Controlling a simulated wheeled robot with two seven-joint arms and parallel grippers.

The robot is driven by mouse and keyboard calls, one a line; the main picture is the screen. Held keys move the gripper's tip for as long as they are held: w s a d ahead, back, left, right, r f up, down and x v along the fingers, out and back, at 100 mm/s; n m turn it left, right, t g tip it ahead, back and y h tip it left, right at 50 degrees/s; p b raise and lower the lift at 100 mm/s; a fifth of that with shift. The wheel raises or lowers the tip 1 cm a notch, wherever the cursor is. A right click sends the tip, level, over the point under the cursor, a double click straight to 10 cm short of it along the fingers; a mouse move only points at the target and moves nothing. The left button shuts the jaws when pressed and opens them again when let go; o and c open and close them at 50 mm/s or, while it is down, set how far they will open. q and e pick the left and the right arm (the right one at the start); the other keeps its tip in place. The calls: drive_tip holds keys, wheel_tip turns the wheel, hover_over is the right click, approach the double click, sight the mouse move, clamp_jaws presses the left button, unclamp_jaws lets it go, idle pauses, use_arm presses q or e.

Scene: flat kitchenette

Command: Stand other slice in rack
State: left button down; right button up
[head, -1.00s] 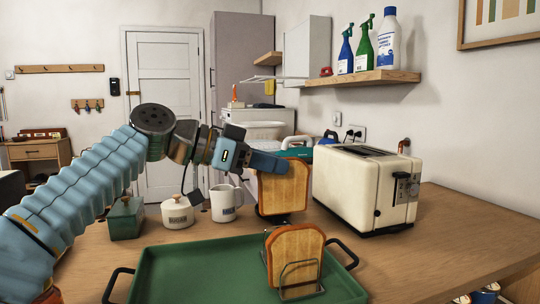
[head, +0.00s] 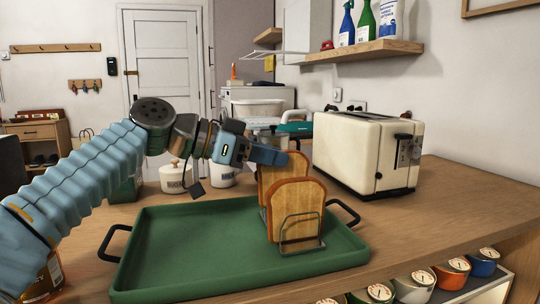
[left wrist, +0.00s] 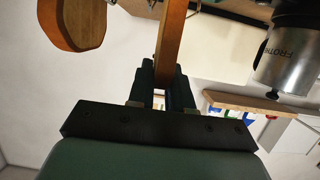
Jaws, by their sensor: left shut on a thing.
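My left gripper (head: 278,158) is shut on a slice of toast (head: 270,172), gripping it near its top edge. The held slice is upright just behind the other slice (head: 296,205), which stands in the wire rack (head: 300,240) on the green tray (head: 190,262). The front slice hides the lower part of the held one, so I cannot tell whether it touches the rack. In the left wrist view the held slice (left wrist: 171,45) shows edge-on between the fingers, with the other slice (left wrist: 72,22) to its left. My right gripper is not in view.
The cream toaster (head: 345,155) stands behind the tray at right. White canisters (head: 175,178) and a green box (head: 124,190) stand behind the tray, partly covered by my arm. Several colored round items with dials (head: 452,272) sit below the counter edge. The tray's left half is bare.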

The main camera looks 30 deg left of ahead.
use_arm(q)
drive_tip(key=c, duration=1)
unclamp_jaws()
drive_tip(key=shift+o, duration=0.2)
wheel_tip(320, 180, up, 6)
drive_tip(key=p, duration=0.4)
drive_tip(key=shift+f+p, duration=0.15)
drive_tip(key=shift+p, duration=0.25)
drive_tip(key=shift+r, duration=1.15)
